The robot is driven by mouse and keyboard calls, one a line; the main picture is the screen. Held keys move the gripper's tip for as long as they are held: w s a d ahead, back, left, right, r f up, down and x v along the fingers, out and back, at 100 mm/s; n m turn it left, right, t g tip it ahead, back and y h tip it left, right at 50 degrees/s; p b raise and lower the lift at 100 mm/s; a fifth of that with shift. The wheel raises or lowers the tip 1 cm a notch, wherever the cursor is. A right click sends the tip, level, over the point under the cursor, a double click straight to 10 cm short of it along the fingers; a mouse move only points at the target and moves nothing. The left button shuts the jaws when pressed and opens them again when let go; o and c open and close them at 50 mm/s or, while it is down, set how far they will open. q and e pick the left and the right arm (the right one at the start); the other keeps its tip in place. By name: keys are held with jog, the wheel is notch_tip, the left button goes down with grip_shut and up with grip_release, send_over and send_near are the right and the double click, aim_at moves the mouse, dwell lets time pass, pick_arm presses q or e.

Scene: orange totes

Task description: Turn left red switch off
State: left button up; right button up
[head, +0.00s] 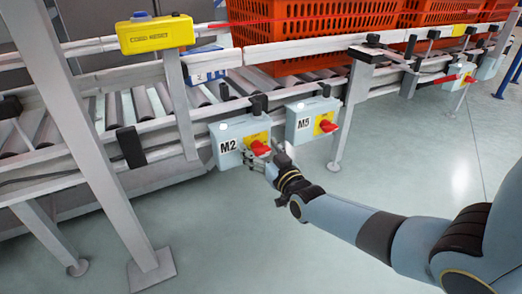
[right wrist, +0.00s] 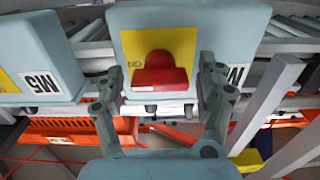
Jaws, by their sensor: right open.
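Two grey-blue switch boxes hang on the conveyor's side rail: one marked M2 (head: 227,146) on the left and one marked M5 (head: 304,122) on the right. Each has a red switch on a yellow plate: the left red switch (head: 259,147) on M2 and the right red switch (head: 328,126) on M5. My right gripper (head: 279,161) is open just in front of the M2 switch. In the right wrist view, turned upside down, the left red switch (right wrist: 160,74) lies between the spread fingers (right wrist: 160,97). Contact cannot be told. My left gripper is not in view.
Orange totes (head: 310,32) stand on the roller conveyor (head: 195,97) behind. A yellow box (head: 155,34) sits on a post above. A white slanted post (head: 75,120) stands at left. The floor (head: 420,160) at right is largely open.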

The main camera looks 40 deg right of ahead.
jog(key=shift+c, duration=0.3)
jog(key=c, duration=1.1)
